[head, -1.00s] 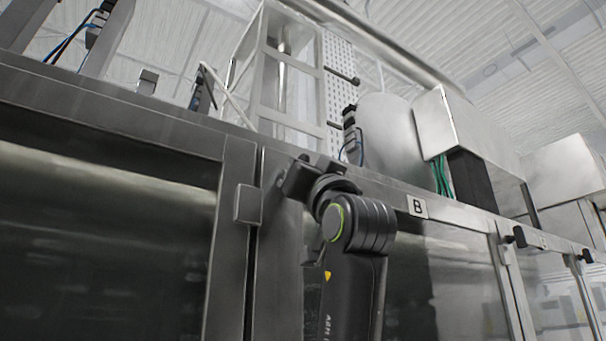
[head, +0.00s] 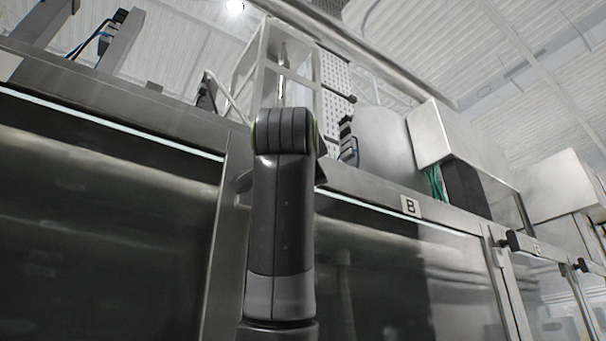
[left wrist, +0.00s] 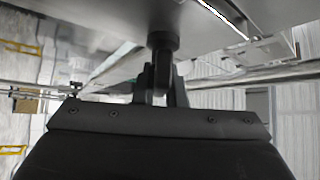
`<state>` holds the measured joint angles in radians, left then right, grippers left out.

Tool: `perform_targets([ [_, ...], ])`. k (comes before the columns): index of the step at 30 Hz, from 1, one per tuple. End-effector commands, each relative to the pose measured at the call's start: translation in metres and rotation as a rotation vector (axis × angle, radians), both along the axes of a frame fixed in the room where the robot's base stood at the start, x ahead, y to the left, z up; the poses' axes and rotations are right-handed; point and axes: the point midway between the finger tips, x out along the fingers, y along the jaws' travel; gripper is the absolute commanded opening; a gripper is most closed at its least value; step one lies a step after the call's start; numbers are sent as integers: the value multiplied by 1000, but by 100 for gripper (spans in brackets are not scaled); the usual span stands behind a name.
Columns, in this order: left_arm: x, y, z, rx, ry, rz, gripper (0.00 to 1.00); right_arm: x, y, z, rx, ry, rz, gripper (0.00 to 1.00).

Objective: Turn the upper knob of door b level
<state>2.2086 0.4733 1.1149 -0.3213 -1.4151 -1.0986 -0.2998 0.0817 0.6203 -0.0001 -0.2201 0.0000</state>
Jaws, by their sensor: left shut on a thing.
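Door b (head: 380,260) is the dark glazed panel right of my arm, under a "B" label (head: 411,206). Its upper knob is hidden behind my left arm in the head view. In the left wrist view the black knob (left wrist: 162,42) stands out from a metal face. Its grip part reaches down between the fingers of my left gripper (left wrist: 163,88), which is shut on it. The left gripper is hidden behind its own arm in the head view. I cannot tell the knob's exact angle. My right gripper is not in view.
Further right along the same front, other doors carry black knobs (head: 515,241). Another glazed panel (head: 100,220) lies left of my arm. A frame tower (head: 270,75), a grey drum (head: 385,145) and a metal box (head: 455,135) stand on top of the machine.

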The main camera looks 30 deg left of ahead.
Motion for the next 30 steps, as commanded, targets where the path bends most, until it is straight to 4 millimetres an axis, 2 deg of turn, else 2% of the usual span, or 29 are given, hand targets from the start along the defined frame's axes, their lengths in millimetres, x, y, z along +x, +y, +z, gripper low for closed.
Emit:
perform_targets([
  [15,1,0,0,163,399,2,0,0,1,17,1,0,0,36],
  [30,1,1,-4,223,541,5,0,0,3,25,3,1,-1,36],
])
